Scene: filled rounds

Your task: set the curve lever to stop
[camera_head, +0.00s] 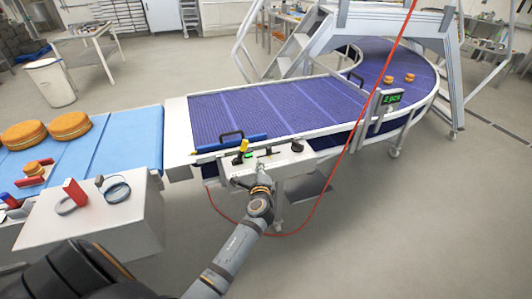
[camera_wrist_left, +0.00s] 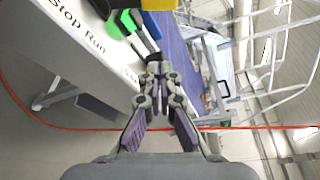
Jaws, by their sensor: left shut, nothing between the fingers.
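The curve lever has a yellow knob (camera_head: 244,145) and stands on the white control box (camera_head: 290,165) at the near side of the purple curved conveyor. In the left wrist view a yellow block (camera_wrist_left: 160,5) shows at the top edge, cut off, with a dark bar and green part beside it. The printed words Stop and Run are on the white panel (camera_wrist_left: 95,45). My left gripper (camera_wrist_left: 157,72) is shut and empty, just in front of the box; in the head view (camera_head: 261,170) it is small. I cannot tell which word the lever points at. My right gripper is not in view.
A second white box (camera_head: 110,225) with a red handle (camera_head: 75,191) stands at the left, by a blue belt (camera_head: 110,145) carrying round cakes. A red cable (camera_head: 352,140) hangs across the scene. The floor at the right is clear.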

